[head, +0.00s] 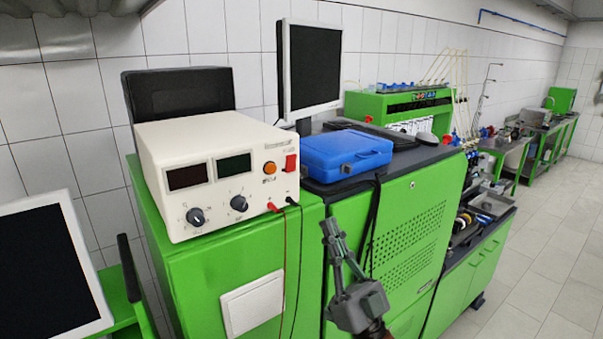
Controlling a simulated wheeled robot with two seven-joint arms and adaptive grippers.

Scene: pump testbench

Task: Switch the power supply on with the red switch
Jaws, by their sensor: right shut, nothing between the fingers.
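The power supply (217,170) is a cream box on top of a green cabinet, left of centre. Its front has two dark displays, two dark knobs and an orange round lamp (269,168). The red switch (291,163) is at the right end of the front panel, beside the lamp. My right gripper (328,224) is shut and empty, pointing up in front of the green cabinets. In the picture it is below and to the right of the red switch, apart from it. My left gripper is not in view.
A red and a black cable hang from the power supply's front. A blue case (346,155) lies right of it, with a monitor (310,68) behind. Another monitor (48,268) stands at the lower left. Open floor (545,270) lies at the right.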

